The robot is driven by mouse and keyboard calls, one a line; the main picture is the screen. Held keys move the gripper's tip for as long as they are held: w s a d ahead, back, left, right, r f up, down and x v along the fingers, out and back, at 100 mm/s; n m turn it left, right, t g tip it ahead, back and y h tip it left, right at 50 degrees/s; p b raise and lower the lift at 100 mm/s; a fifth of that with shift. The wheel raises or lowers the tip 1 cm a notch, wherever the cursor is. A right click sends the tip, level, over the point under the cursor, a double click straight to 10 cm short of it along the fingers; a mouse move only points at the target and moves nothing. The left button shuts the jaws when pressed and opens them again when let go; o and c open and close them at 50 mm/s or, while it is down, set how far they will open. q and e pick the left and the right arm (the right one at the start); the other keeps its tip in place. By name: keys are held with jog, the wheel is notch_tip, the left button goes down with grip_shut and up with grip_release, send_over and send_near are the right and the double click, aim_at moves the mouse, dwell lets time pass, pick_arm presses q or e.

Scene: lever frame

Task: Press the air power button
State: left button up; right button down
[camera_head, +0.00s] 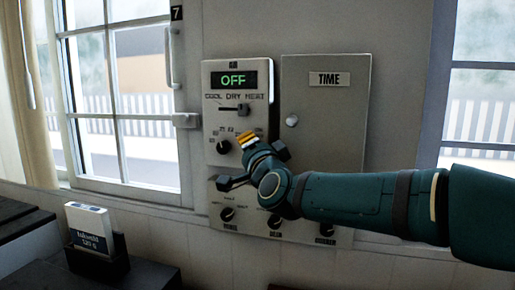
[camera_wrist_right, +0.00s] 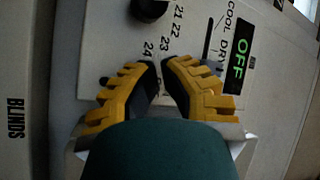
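The air control panel (camera_head: 212,92) is on the wall, with a display (camera_head: 234,79) reading OFF in green. A COOL/DRY/HEAT slider (camera_head: 236,109) sits under the display, and a black temperature dial (camera_head: 223,147) lower left. My right gripper (camera_head: 244,139) is in front of the panel, right of the dial. In the right wrist view, its yellow fingers (camera_wrist_right: 161,68) point at the panel with a narrow empty gap between them. A small dark round part (camera_wrist_right: 103,80) shows beside one finger. I cannot identify the power button; the gripper covers part of the panel. My left gripper is not in view.
A grey TIME box (camera_head: 328,110) with a round knob is right of the panel. A lower panel (camera_head: 250,222) carries several dials, partly behind my right arm. Windows (camera_head: 120,100) flank the wall. A small box in a holder (camera_head: 97,262) stands at lower left.

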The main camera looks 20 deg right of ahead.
dwell(0.5)
jog(key=shift+w+d+b, duration=0.25)
jog(key=shift+w+b, duration=0.05)
jog(key=shift+w, duration=0.05)
dwell(0.4)
jog(key=shift+s+a, duration=0.25)
jog(key=shift+s, duration=0.1)
dwell(0.3)
jog(key=s+a, duration=0.3)
jog(key=s, duration=0.2)
jog(key=shift+a, duration=0.2)
dwell(0.6)
